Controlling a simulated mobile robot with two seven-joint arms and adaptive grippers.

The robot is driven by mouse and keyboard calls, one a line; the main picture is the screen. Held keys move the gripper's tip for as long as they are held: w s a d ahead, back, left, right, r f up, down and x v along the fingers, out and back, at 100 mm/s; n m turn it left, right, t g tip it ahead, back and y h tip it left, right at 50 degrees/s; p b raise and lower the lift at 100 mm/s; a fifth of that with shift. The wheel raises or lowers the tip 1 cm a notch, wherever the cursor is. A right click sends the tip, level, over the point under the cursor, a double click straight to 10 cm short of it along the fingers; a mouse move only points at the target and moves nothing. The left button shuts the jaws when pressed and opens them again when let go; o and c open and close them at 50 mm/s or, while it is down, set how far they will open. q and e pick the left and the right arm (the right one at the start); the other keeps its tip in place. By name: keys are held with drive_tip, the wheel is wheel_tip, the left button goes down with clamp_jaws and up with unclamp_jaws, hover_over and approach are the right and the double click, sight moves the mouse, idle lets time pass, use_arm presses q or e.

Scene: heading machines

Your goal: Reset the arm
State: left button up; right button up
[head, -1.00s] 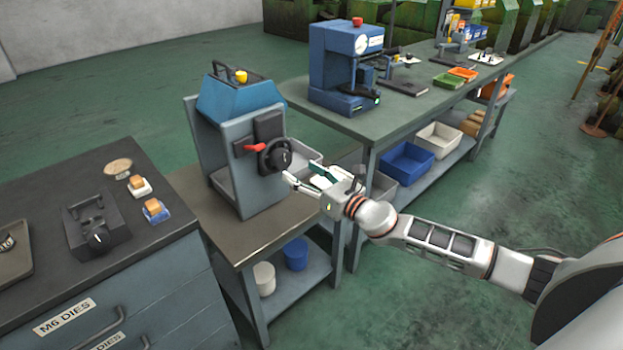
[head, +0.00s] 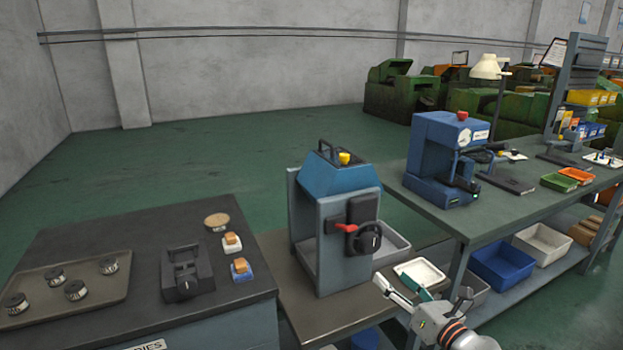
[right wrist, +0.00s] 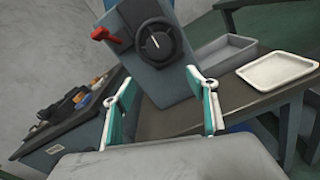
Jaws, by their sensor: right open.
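My right gripper (head: 408,294) comes in at the lower right of the head view, in front of the low bench. It is open and empty. In the right wrist view its two teal-lined fingers (right wrist: 160,112) stand wide apart with nothing between them. Beyond them is the blue and grey machine (head: 335,235) with a black dial (head: 367,238) and a red lever (head: 346,227). The machine also shows in the right wrist view (right wrist: 165,72), past the fingertips and apart from them as far as I can tell. My left gripper is out of view.
A white tray (head: 420,272) and a grey bin (head: 393,250) sit beside the machine. A dark-topped cabinet (head: 120,235) with a tray of dies (head: 120,285) stands left. A bench (head: 520,205) with a blue press (head: 440,165) stands right. Open floor (head: 200,160) lies behind.

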drive_tip(key=s+a+f+m+g+h, duration=0.2)
drive_tip(key=s+a+f+m+g, duration=0.1)
drive_tip(key=s+f+m, duration=1.1)
drive_tip(key=s+a+f+m+g+h, duration=0.25)
drive_tip(key=s+f+m, duration=0.75)
drive_tip(key=s+m, duration=0.6)
drive_tip(key=t+y+b, duration=0.3)
drive_tip(key=t+y, duration=0.1)
drive_tip(key=t, duration=0.2)
approach(373, 248)
drive_tip(key=w, duration=0.3)
drive_tip(key=shift+m, duration=0.3)
drive_tip(key=x, duration=0.5)
drive_tip(key=a+x, duration=0.1)
drive_tip(key=x, duration=0.2)
drive_tip(key=shift+s, duration=0.1)
